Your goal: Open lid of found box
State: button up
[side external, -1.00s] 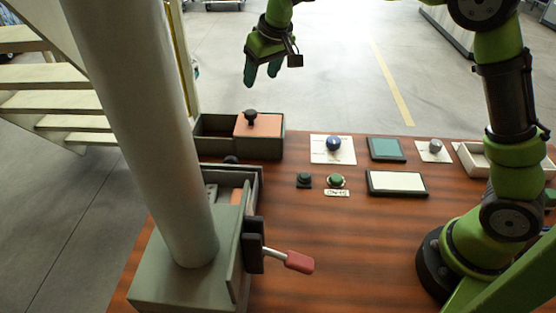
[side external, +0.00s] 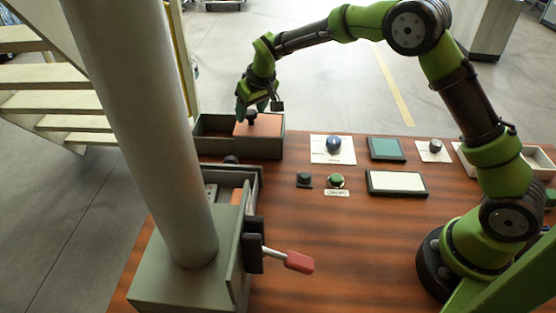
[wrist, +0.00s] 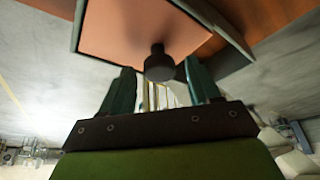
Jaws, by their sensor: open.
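The box (side external: 268,147) is dark grey and stands at the back left of the wooden table. Its orange lid (side external: 262,127) has a black knob (side external: 251,116) on top and covers the right part of the box; the left part is uncovered. My gripper (side external: 248,112) is over the lid at the knob in the side view. In the wrist view, the open fingers (wrist: 160,88) point toward the lid (wrist: 150,28), with the knob (wrist: 160,65) between and just beyond their tips. I cannot tell whether a finger touches the knob.
A second grey box (side external: 250,175), partly hidden by a thick post (side external: 150,130), stands nearer, with a red-handled lever (side external: 299,262). Buttons (side external: 336,181), a blue knob (side external: 333,144), panels (side external: 397,183) and a pale tray (side external: 538,162) lie to the right. The front middle of the table is clear.

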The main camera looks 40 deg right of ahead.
jog(key=shift+c, duration=0.3)
grip_shut()
jog(key=w+a, duration=0.7)
jog(key=shift+w, duration=0.15)
jog(key=shift+a, duration=0.15)
jog(key=shift+o, duration=0.3)
grip_release()
jog(key=shift+r, duration=0.1)
jog(key=v, duration=1.6)
jog(key=shift+r, duration=0.35)
